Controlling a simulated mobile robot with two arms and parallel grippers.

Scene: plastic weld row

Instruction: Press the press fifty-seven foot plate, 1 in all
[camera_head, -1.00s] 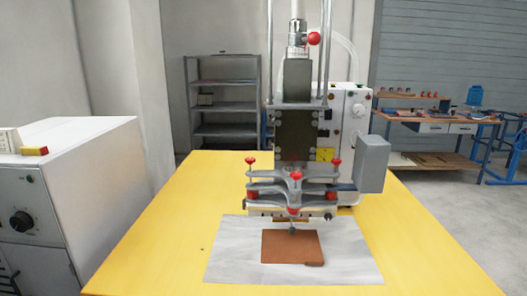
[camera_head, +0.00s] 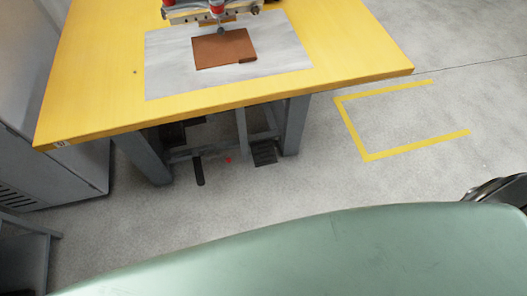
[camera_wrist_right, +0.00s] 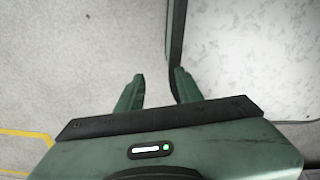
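The press (camera_head: 218,12) stands on the yellow table, only its lower clamp part showing at the top of the head view. Under the table is a dark ribbed plate (camera_head: 264,153), low near the right leg; it looks like a foot plate. A long black pedal-like bar (camera_head: 199,170) hangs or lies to its left, with a small red part (camera_head: 228,160) between them. I cannot read any number on them. My right gripper (camera_wrist_right: 158,90) is open and empty in the right wrist view, its fingers apart over grey floor. My left gripper is not in view.
The yellow table (camera_head: 110,80) has legs and a crossbar around the pedals. A brown sheet (camera_head: 224,48) lies on a pale mat (camera_head: 290,62). A grey cabinet (camera_head: 60,170) stands at left. Floor in front and at right is clear, with a yellow marking (camera_head: 368,157).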

